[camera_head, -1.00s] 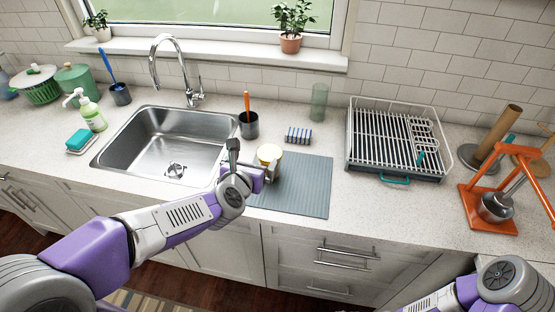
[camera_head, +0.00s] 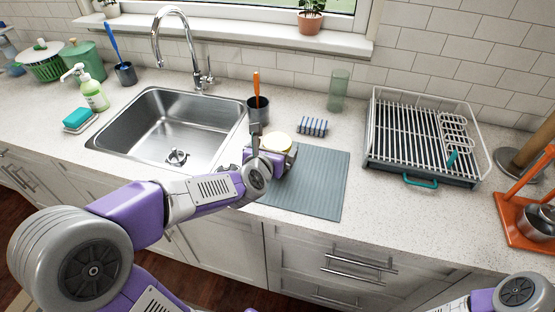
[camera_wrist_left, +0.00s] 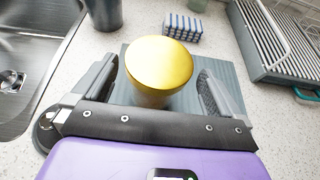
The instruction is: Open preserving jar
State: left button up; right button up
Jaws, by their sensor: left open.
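The preserving jar (camera_head: 278,141) has a round golden-yellow lid and stands on the grey ribbed mat (camera_head: 318,185) right of the sink. In the head view, my left gripper (camera_head: 272,157) is in front of it and hides most of its body. In the left wrist view, the lid of the jar (camera_wrist_left: 159,62) is on top, seen from above. My left gripper (camera_wrist_left: 158,85) is open, with one finger on each side of the jar. Whether the fingers touch it is unclear. My right gripper is out of view; only part of that arm shows at bottom right.
A dark cup with an orange-handled tool (camera_head: 258,110) stands behind the jar. A striped sponge (camera_head: 312,126) and a green glass (camera_head: 338,92) are near the back. A dish rack (camera_head: 420,140) is to the right, the sink (camera_head: 175,125) to the left.

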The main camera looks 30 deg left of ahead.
pick_arm(q)
jog(key=x, duration=0.3)
jog(key=shift+w+a+f, duration=0.1)
jog(key=shift+w+f, duration=0.1)
jog(key=shift+w, duration=0.05)
jog(key=c, duration=1.3)
notch_tip(320, 180, up, 10)
jog(key=p, duration=0.5)
jog(key=shift+r+p, duration=0.1)
jog(key=shift+p, duration=0.25)
jog(key=shift+c, duration=0.2)
